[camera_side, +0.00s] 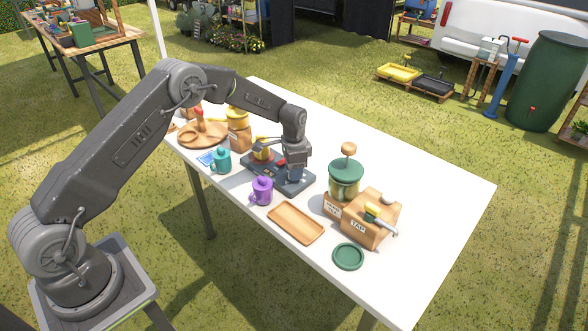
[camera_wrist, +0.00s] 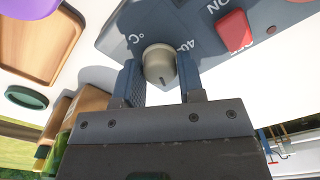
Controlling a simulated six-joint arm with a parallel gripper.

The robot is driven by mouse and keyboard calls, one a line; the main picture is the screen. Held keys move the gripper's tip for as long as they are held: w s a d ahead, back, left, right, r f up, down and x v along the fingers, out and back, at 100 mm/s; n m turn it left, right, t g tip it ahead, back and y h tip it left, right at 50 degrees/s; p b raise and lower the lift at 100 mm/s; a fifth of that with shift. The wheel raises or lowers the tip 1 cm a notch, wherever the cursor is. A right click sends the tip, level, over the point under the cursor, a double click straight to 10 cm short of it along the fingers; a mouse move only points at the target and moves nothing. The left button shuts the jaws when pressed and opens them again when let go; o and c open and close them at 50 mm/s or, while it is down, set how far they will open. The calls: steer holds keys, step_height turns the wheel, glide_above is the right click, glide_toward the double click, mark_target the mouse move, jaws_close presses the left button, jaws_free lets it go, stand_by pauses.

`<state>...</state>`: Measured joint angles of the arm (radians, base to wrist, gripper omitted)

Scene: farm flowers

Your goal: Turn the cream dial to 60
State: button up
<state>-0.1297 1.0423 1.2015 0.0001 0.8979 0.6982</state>
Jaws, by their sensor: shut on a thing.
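The cream dial (camera_wrist: 159,63) sits on a dark blue-grey panel (camera_wrist: 195,30) in the wrist view, with "40" printed beside it and "°C" to its left. My gripper (camera_wrist: 160,78) has one blue finger on each side of the dial and is shut on it. A short dark mark shows on the dial's side toward my gripper; the reading it points to cannot be told. In the side view my gripper (camera_side: 295,173) points down at the right end of the dark base (camera_side: 263,177) and hides the dial.
A red switch (camera_wrist: 235,31) with ON and OFF lettering is on the panel. A purple mug (camera_side: 262,192) and a wooden tray (camera_side: 296,223) stand close in front. A green canister (camera_side: 344,180) and a wooden TAP box (camera_side: 366,222) are to the right. The table's back right is clear.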

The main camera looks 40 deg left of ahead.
steer(key=o, duration=0.9)
steer(key=shift+r, duration=6.9)
